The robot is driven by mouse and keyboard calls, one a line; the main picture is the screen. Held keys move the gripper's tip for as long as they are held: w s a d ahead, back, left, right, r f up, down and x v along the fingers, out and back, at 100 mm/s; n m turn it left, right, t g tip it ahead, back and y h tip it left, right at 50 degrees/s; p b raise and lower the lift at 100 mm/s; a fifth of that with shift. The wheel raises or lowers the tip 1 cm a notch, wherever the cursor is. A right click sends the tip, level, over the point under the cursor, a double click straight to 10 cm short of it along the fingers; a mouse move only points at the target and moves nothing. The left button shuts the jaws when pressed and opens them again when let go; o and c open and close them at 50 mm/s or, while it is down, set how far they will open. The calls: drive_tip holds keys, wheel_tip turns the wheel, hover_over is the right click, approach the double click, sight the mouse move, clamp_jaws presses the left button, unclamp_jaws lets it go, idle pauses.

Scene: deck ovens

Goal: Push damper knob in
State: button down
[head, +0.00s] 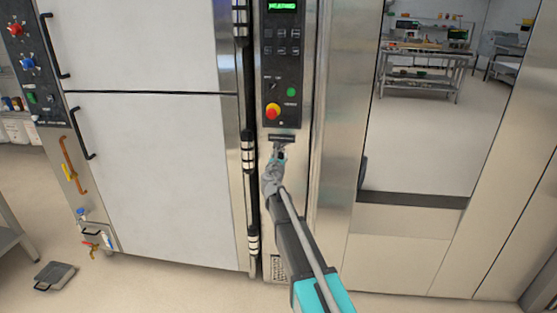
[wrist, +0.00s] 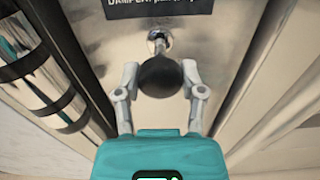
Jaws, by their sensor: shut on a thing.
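The damper knob (wrist: 160,77) is a round black ball on a short metal stem that comes out of a steel panel, under a black label reading "DAMPER". My gripper (wrist: 160,88) has one finger on each side of the ball, shut on it. In the head view my gripper (head: 279,156) is at the narrow steel panel just below the dark label plate (head: 282,138). The knob itself is hidden behind my gripper there. Part of the stem shows between the ball and the panel in the wrist view.
Above the label is a control panel (head: 281,60) with a green display, several buttons and a red-yellow stop button (head: 272,111). A chrome vertical post (wrist: 42,80) stands close on the left. White oven doors (head: 155,170) are further left; a steel door with a window is right.

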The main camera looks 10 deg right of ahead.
drive_tip(key=shift+x, duration=1.8)
drive_tip(key=shift+c, duration=0.9)
unclamp_jaws()
drive_tip(key=shift+s, duration=0.15)
drive_tip(key=v, duration=1.1)
drive_tip(key=shift+s+a, duration=0.15)
drive_tip(key=shift+s, duration=0.2)
